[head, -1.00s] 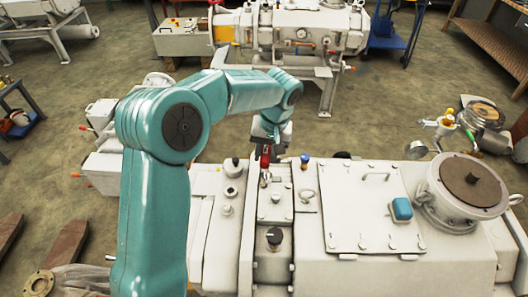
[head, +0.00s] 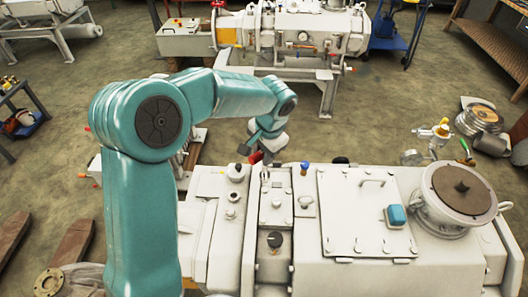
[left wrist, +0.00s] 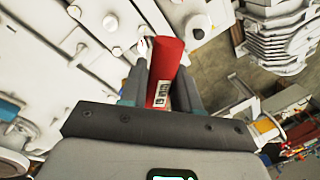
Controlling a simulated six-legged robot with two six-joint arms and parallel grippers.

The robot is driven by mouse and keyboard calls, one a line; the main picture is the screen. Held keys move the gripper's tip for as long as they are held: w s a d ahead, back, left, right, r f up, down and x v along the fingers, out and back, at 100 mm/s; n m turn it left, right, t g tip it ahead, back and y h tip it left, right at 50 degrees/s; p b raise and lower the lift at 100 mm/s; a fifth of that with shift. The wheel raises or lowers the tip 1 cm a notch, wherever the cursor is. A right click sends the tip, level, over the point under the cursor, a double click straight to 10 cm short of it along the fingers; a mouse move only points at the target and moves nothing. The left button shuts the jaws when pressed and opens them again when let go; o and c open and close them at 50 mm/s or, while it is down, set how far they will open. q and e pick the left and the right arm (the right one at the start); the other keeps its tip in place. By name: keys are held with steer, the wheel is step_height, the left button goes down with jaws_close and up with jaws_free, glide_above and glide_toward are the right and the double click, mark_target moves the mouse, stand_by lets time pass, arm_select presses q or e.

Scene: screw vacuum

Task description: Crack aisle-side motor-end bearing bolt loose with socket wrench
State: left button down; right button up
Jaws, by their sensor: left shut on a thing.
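My left gripper (head: 257,154) is at the far edge of the white pump unit (head: 338,213). It is shut on a red-handled tool, taken to be the socket wrench (head: 255,158). In the left wrist view the red handle (left wrist: 171,68) lies between the two fingers (left wrist: 162,92) and points away from the gripper, tilted. The tool's working end is not clear, and I cannot tell whether it touches a bolt. Several bolt heads show on the white casing in the left wrist view (left wrist: 110,22); I cannot tell which is the bearing bolt. My right gripper is not in view.
On the pump's top are a blue-capped fitting (head: 304,168), a lid with a blue box (head: 396,215) and a round brown-capped flange (head: 458,188). Another white machine (head: 290,28) stands behind. The concrete floor between them is mostly clear.

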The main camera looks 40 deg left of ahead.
mark_target(263, 174)
arm_select(q)
steer(key=shift+f, duration=0.1)
step_height(263, 174, down, 5)
steer(key=b, duration=0.5)
steer(key=shift+w+f, duration=0.1)
steer(key=shift+f, duration=0.1)
stand_by(0.9)
steer(key=shift+f+b, duration=0.7)
steer(key=shift+n, duration=0.3)
